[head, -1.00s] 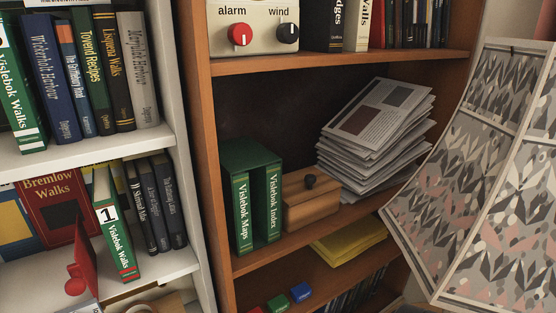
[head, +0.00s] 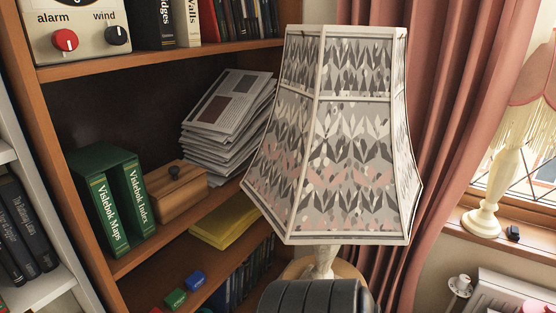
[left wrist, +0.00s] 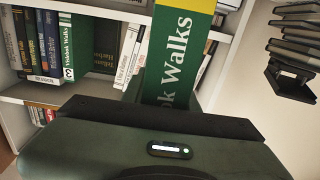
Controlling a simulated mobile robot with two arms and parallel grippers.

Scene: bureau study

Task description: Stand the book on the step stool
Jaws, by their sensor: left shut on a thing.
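In the left wrist view a green book (left wrist: 176,55) with a yellow band and the words "Walks" on its spine stands out from my left gripper (left wrist: 165,104). The gripper is shut on the book; its fingertips are mostly hidden behind the dark green housing. The book is in front of white shelves and seems clear of them. Neither the book nor the left gripper shows in the head view. I see no step stool in either view. My right gripper is not in view.
In the head view a patterned lamp (head: 335,140) stands close in front of the brown bookcase (head: 130,262). A dark ribbed thing (head: 315,297) is at the bottom edge. A pink curtain (head: 450,110) and a windowsill (head: 455,212) with another lamp are on the right.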

